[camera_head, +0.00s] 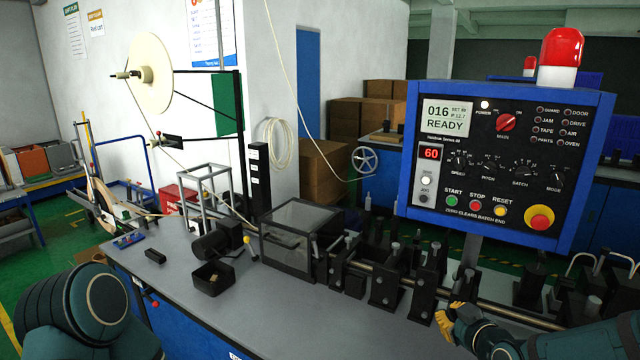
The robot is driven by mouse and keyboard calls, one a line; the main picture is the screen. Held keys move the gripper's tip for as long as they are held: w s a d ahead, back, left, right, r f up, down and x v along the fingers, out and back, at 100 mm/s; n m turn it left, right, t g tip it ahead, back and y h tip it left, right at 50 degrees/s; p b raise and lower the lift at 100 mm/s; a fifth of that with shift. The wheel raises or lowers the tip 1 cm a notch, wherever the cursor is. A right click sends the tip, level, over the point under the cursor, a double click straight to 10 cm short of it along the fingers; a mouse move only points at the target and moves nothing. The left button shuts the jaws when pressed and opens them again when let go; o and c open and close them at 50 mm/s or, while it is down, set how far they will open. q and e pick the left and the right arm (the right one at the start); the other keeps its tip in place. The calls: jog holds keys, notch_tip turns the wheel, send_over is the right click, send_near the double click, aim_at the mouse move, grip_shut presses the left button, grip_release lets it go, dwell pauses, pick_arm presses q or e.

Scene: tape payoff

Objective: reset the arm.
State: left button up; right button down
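A large cream tape reel (152,72) hangs on a black stand at the back left. Below it, a short black arm (172,142) sits near the tape line, which runs down to the right toward the bench. The blue control panel (590,150) reads READY and has a yellow RESET button (501,211) between a red button and a red mushroom knob. My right gripper (448,322) shows at the lower right, with yellow parts beside the bench machinery; its finger opening is unclear. My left arm's links show at bottom left; its gripper is out of view.
The grey bench (180,290) carries a black open box (213,278), a clear-lidded box (298,237) and a row of black fixtures (389,285) along a rail. A yellow-knobbed lever (249,243) stands by the motor. Bare bench lies along the front edge.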

jog(key=s+a+f+m+g, duration=0.1)
jog(key=s+a+f+g, duration=0.1)
jog(key=s+a+f, duration=0.1)
jog(key=s+a+f+m+g+y, duration=0.1)
jog(key=s+a+f+m+g, duration=0.1)
jog(key=a+f, duration=0.3)
jog(key=s+a+f+m+g, duration=0.1)
jog(key=s+a+f, duration=0.3)
jog(key=f, duration=0.5)
jog(key=shift+s+a+m+g+y, duration=0.3)
jog(key=shift+s+m+g, duration=0.1)
jog(key=shift+s+g, duration=0.25)
jog(key=s+a+f+m+g, duration=0.1)
jog(key=s+a+f+g, duration=0.1)
jog(key=s+f, duration=0.2)
jog(key=s+a+f+m+g, duration=0.2)
jog(key=s+a+f+g, duration=0.1)
jog(key=s, duration=0.6)
jog(key=shift+s+f, duration=0.3)
jog(key=shift+f, duration=0.6)
jog(key=shift+a, duration=0.1)
